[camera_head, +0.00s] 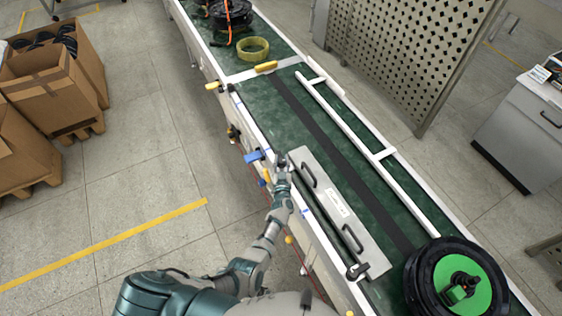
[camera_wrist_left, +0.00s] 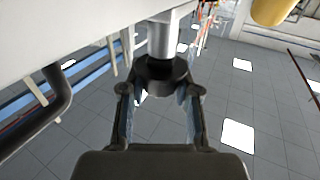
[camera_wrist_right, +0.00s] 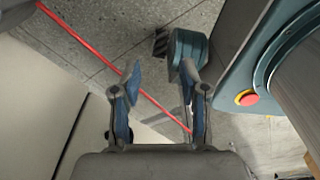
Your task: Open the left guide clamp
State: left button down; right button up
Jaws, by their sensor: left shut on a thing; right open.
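The guide (camera_head: 325,190) is a long grey metal plate with two dark handles, lying along the near side of the green conveyor. My left gripper (camera_head: 282,168) is at the plate's far end, by the conveyor's near rail. In the left wrist view, its fingers (camera_wrist_left: 160,97) are closed around a dark round clamp knob (camera_wrist_left: 162,72) under a light metal post. The gripper hides most of this clamp in the head view. Another dark clamp (camera_head: 358,271) sits at the plate's near end. My right gripper (camera_wrist_right: 160,82) is open and empty, seen only in its wrist view.
A black reel with a green hub (camera_head: 457,280) stands on the belt at lower right. A yellow ring (camera_head: 253,49) lies farther up the belt. A blue fitting (camera_head: 254,156) is on the rail beside my left gripper. A red cable (camera_wrist_right: 80,40) passes behind my right fingers.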

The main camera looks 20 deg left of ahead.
pick_arm(q)
jog(key=shift+d+r, duration=0.1)
jog(key=shift+r, duration=0.05)
jog(key=c, duration=0.8)
grip_release()
jog(key=shift+s+d, duration=0.1)
jog(key=v, duration=1.1)
jog(key=shift+s, duration=0.3)
pick_arm(e)
jog(key=shift+s+d, duration=0.15)
jog(key=shift+d, duration=0.7)
pick_arm(q)
jog(key=shift+d, duration=0.15)
